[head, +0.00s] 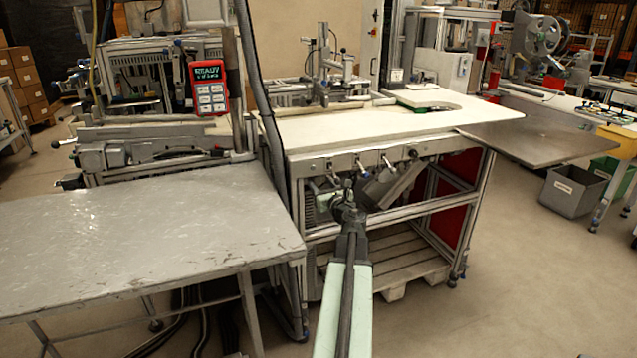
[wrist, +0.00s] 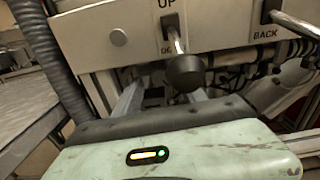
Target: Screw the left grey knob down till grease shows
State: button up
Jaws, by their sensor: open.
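A lever with a dark round knob (wrist: 184,72) sticks out of the pale front panel (wrist: 85,38) in the wrist view. It hangs below a label reading UP, with a partly hidden word below. A small flat grey round piece (wrist: 118,37) sits to its left; I cannot tell whether either is the task's left grey knob. My gripper (wrist: 160,91) is open below the panel, its fingers apart, with the dark knob near the right finger; contact is unclear. In the head view my gripper (head: 347,192) is in front of the bench's row of levers. No grease is visible.
Another lever (wrist: 296,24) labelled BACK is at the right. A thick dark hose (wrist: 52,62) runs down at the left. A grey table (head: 130,240) stands left of the bench (head: 330,128).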

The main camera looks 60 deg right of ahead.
jog(key=shift+x, duration=0.95)
grip_shut()
jog(key=shift+m, duration=0.3)
jog(key=m, duration=0.8)
jog(key=shift+m, duration=0.4)
